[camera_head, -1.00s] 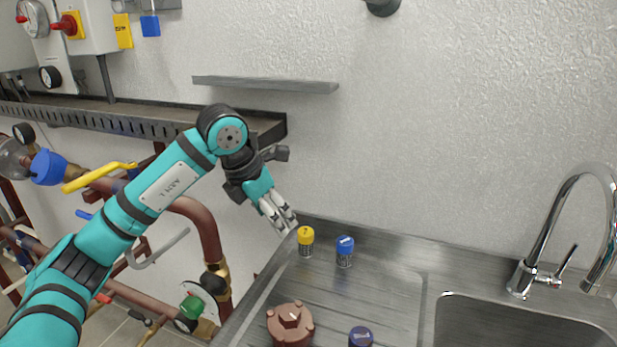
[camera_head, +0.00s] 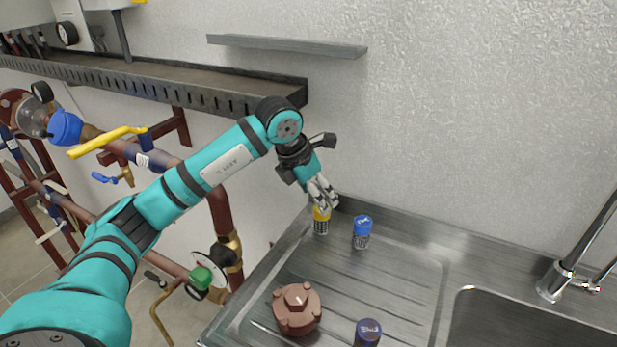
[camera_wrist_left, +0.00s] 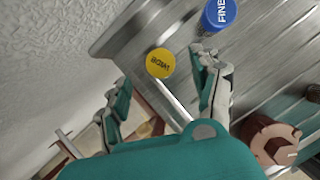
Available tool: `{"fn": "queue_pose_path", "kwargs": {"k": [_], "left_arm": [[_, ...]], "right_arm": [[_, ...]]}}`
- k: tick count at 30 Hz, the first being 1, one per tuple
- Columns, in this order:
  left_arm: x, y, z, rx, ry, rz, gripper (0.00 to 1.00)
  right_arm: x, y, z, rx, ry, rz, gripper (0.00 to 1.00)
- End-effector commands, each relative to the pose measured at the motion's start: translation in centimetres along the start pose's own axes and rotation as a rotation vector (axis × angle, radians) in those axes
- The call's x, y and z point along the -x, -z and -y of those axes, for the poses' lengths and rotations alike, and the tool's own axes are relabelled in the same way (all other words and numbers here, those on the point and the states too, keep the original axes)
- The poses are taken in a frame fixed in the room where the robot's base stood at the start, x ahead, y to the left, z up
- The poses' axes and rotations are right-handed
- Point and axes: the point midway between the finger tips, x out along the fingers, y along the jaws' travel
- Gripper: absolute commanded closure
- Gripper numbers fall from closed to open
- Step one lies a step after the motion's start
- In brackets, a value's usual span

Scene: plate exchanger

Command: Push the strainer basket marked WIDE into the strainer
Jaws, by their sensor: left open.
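The basket with a yellow cap (camera_head: 321,226) stands upright at the back left of the steel drainboard. In the left wrist view its cap (camera_wrist_left: 160,63) bears lettering that seems to read WIDE. A blue-capped basket (camera_head: 362,232) stands to its right; its cap (camera_wrist_left: 219,13) reads FINE in the wrist view. My left gripper (camera_head: 322,195) is open, its fingers just over the yellow cap and partly hiding it in the head view. In the wrist view the cap shows between the spread fingers (camera_wrist_left: 165,95). I cannot tell which fitting is the strainer.
A brown hex-topped cap (camera_head: 298,309) and a dark blue-purple capped piece (camera_head: 367,333) are on the drainboard (camera_head: 400,290). The sink and tap (camera_head: 556,278) are at right. Pipes with a yellow lever (camera_head: 107,141) are at left. A wall shelf (camera_head: 287,45) hangs above.

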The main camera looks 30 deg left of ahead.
Motion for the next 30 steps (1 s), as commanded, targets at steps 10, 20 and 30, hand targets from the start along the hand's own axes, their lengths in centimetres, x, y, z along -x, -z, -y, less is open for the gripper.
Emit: {"fn": "queue_pose_path", "kwargs": {"k": [10, 20, 30], "left_arm": [[-6.7, 0.0, 0.1, 0.001, 0.002, -0.002, 0.35], [-9.7, 0.0, 0.0, 0.0, 0.0, -0.001, 0.35], [-9.8, 0.0, 0.0, -0.001, 0.0, 0.0, 0.43]], "right_arm": [[0.6, 0.5, 0.0, 0.0, 0.0, -0.008, 0.35], [0.8, 0.7, -0.1, 0.0, -0.001, -0.01, 0.35], [0.8, 0.6, -0.4, 0.0, -0.005, -0.009, 0.35]]}}
